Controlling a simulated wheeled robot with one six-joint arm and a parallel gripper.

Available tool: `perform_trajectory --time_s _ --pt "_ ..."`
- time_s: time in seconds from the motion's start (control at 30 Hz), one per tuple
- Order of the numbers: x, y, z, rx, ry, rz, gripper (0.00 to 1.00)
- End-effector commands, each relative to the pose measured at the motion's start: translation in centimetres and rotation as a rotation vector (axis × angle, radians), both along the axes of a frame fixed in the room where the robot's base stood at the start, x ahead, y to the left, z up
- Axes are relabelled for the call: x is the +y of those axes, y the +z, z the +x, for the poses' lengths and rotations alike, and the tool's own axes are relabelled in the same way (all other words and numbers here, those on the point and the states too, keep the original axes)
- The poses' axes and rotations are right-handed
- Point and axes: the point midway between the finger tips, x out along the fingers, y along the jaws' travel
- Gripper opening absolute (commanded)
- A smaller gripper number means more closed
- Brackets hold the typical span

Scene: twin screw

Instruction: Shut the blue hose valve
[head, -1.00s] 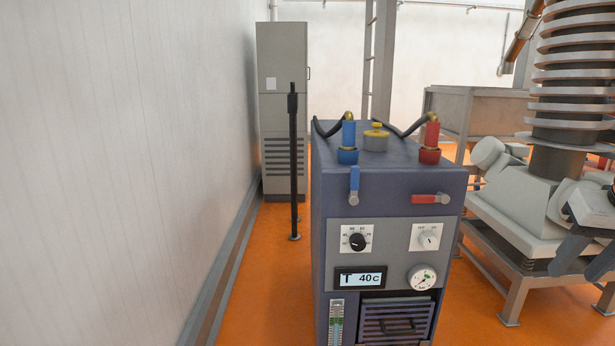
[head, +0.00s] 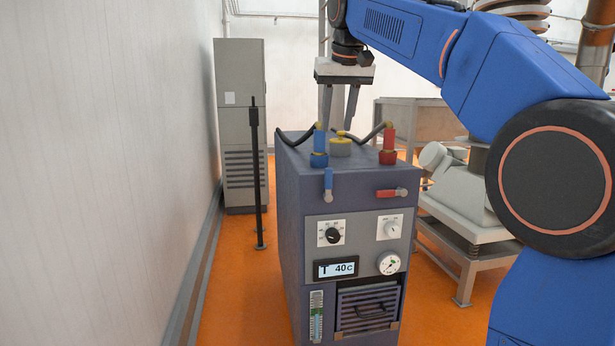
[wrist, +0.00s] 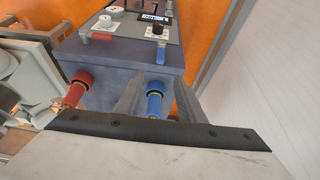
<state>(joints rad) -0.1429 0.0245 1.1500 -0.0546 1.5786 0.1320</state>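The blue valve lever (head: 328,182) is on the front of the dark blue machine (head: 292,215), below the blue hose fitting (head: 319,150). The lever points up and down. My gripper (head: 337,122) is open and empty, fingers pointing down, and looks above and behind the lever in the head view. In the wrist view the blue fitting (wrist: 155,98) shows between the two spread fingers; I cannot tell their distance from it. The red valve lever (head: 388,193) lies sideways, to the right of the blue one.
The red hose fitting (head: 388,148) and a yellow cap (head: 341,147) stand on the machine's top, with black hoses behind. A dark post (head: 256,175) and grey cabinet (head: 240,125) stand to the left. A wall runs along the left.

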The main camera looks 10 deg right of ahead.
Motion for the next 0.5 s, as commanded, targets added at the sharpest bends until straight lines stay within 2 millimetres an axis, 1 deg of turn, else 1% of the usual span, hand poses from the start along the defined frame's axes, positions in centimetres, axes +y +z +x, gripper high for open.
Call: perform_trajectory --time_s 0.17,0.5 --pt "0.0 -1.3 0.6 0.002 0.000 0.000 0.36" --pt "0.0 -6.6 2.8 0.001 0.000 0.000 0.36"
